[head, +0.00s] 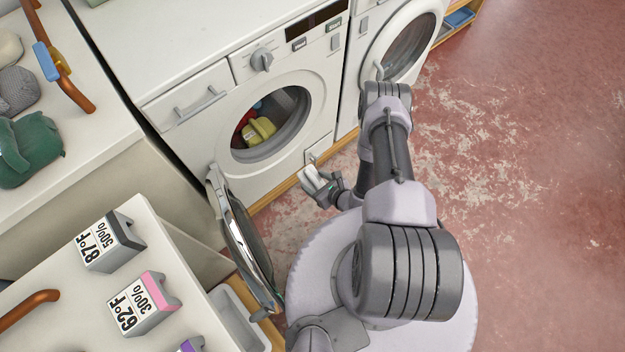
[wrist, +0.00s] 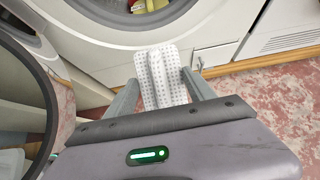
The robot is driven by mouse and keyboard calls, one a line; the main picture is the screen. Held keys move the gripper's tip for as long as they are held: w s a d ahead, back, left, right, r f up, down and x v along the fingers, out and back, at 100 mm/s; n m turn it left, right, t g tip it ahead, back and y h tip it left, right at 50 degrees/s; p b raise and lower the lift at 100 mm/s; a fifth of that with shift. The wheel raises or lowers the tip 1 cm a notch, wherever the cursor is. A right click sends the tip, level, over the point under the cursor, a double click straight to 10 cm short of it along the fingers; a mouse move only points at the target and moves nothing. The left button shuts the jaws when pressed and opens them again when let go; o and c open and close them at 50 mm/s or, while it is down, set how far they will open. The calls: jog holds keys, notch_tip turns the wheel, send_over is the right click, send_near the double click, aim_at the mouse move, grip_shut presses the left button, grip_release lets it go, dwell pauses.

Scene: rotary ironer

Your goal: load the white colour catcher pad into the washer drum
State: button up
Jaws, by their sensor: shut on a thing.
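The white colour catcher pad (wrist: 162,75) is dotted and folded lengthwise in the wrist view. My gripper (wrist: 164,80) is shut on it, with one finger on each side. In the head view my gripper (head: 316,182) holds the pad in front of and below the washer opening, outside the drum. The washer (head: 270,110) has its round door (head: 243,240) swung wide open to the left. Inside the drum (head: 282,112) lie yellow-green and red cloths. The drum's lower rim (wrist: 120,22) shows at the top of the wrist view, beyond the pad.
A second front-loading machine (head: 405,45) stands to the right. A white table (head: 170,235) with humidity displays is at lower left, close to the open door. A counter with folded cloths (head: 28,148) is at upper left. Red worn floor (head: 520,190) is free on the right.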

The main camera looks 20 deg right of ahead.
jog(key=w+a+b, duration=0.1)
jog(key=w+a, duration=0.2)
jog(key=w, duration=0.7)
jog(key=w+a+b, duration=0.1)
jog(key=w+a, duration=0.3)
jog(key=w, duration=0.7)
jog(key=w+a+b, duration=0.1)
jog(key=w+a, duration=0.2)
jog(key=w, duration=0.7)
jog(key=shift+w+a, duration=0.15)
jog(key=shift+w, duration=0.15)
jog(key=o, duration=1.6)
jog(key=shift+c, duration=0.2)
jog(key=p+v, duration=0.9)
jog(key=v, duration=0.8)
jog(key=shift+s+r+p, duration=0.15)
jog(key=shift+p, duration=0.25)
